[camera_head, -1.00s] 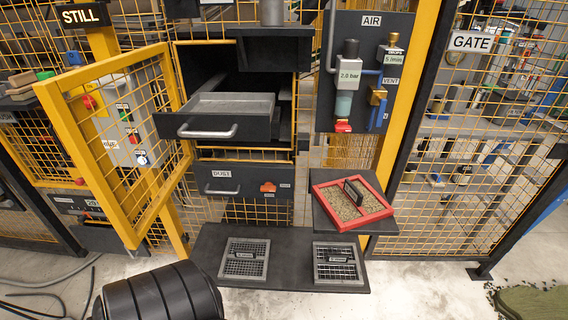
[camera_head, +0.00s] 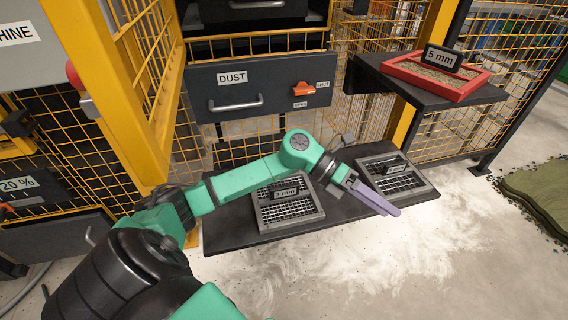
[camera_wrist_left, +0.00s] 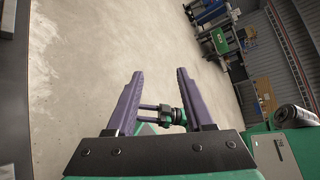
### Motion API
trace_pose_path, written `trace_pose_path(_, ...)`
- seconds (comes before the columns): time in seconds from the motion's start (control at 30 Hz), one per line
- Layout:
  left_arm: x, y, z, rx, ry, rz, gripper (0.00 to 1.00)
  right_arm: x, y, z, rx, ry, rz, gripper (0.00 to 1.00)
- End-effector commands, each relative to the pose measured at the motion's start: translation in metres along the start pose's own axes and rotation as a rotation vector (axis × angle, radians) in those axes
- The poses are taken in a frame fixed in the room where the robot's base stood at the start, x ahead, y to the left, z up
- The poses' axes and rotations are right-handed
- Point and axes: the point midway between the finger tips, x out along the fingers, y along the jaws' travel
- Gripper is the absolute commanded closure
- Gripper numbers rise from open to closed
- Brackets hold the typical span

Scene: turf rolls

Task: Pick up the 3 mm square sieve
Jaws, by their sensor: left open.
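Two grey square sieves lie on the low dark shelf. The left sieve (camera_head: 289,212) has a mesh and an upright label that seems to read 3 mm, though the digit is hard to make out. The right sieve (camera_head: 410,185) has a label I cannot read and is partly behind my fingers. My left gripper (camera_head: 378,198) is open and empty, over the shelf between the sieves and in front of the right one. Its fingers also show apart in the left wrist view (camera_wrist_left: 160,100), over bare floor. My right gripper (camera_wrist_left: 150,115) shows small between them, its fingers apart.
A red-framed 5 mm sieve (camera_head: 440,77) stands on the higher side shelf (camera_head: 400,82). The dust drawer (camera_head: 262,88) is shut above the low shelf (camera_head: 240,238). A yellow mesh gate (camera_head: 150,90) stands at the left.

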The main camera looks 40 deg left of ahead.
Motion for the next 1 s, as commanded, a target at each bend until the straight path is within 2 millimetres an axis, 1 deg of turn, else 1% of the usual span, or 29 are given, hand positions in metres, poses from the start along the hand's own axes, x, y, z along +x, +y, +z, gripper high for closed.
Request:
trace_pose_path(0.03, -0.033, 0.027, -0.004, 0.182, 0.151, 0.199, 0.47, 0.004, -0.001, 0.003, 0.003, 0.014, -0.009, 0.5)
trace_pose_path(0.07, -0.058, 0.043, -0.007, 0.26, 0.25, 0.324, 0.47, 0.005, -0.002, 0.001, 0.005, 0.021, -0.013, 0.5)
trace_pose_path(0.1, -0.098, 0.061, -0.009, 0.322, 0.363, 0.485, 0.47, 0.005, -0.004, -0.002, 0.007, 0.032, -0.019, 0.5)
trace_pose_path(0.13, -0.129, 0.07, -0.009, 0.343, 0.435, 0.595, 0.47, 0.005, -0.005, -0.003, 0.008, 0.038, -0.023, 0.5)
trace_pose_path(0.2, -0.192, 0.081, -0.009, 0.338, 0.55, 0.794, 0.47, 0.004, -0.008, -0.007, 0.011, 0.05, -0.03, 0.5)
trace_pose_path(0.23, -0.211, 0.081, -0.01, 0.327, 0.582, 0.851, 0.47, 0.004, -0.009, -0.008, 0.012, 0.053, -0.032, 0.5)
trace_pose_path(0.3, -0.24, 0.081, -0.012, 0.298, 0.626, 0.933, 0.47, 0.003, -0.01, -0.01, 0.014, 0.06, -0.036, 0.5)
trace_pose_path(0.33, -0.246, 0.082, -0.013, 0.291, 0.635, 0.951, 0.47, 0.004, -0.011, -0.009, 0.016, 0.066, -0.038, 0.5)
trace_pose_path(0.4, -0.248, 0.089, -0.018, 0.282, 0.647, 0.963, 0.47, 0.007, -0.013, -0.005, 0.024, 0.095, -0.048, 0.5)
trace_pose_path(0.47, -0.242, 0.1, -0.024, 0.282, 0.648, 0.961, 0.47, 0.011, -0.016, -0.001, 0.036, 0.14, -0.059, 0.5)
trace_pose_path(0.5, -0.237, 0.11, -0.029, 0.281, 0.649, 0.96, 0.47, 0.014, -0.016, 0.004, 0.042, 0.165, -0.063, 0.5)
trace_pose_path(0.63, -0.222, 0.14, -0.042, 0.283, 0.647, 0.959, 0.47, 0.026, -0.011, 0.018, 0.051, 0.192, -0.063, 0.5)
trace_pose_path(0.7, -0.216, 0.15, -0.046, 0.284, 0.645, 0.959, 0.47, 0.03, -0.01, 0.022, 0.056, 0.205, -0.063, 0.5)
trace_pose_path(0.87, -0.21, 0.163, -0.052, 0.284, 0.644, 0.958, 0.47, 0.035, -0.007, 0.028, 0.061, 0.221, -0.062, 0.5)
trace_pose_path(0.97, -0.204, 0.179, -0.06, 0.284, 0.644, 0.957, 0.47, 0.043, -0.004, 0.039, 0.067, 0.237, -0.061, 0.5)
trace_pose_path(1.0, -0.201, 0.187, -0.064, 0.283, 0.644, 0.957, 0.47, 0.048, -0.002, 0.045, 0.071, 0.245, -0.06, 0.5)
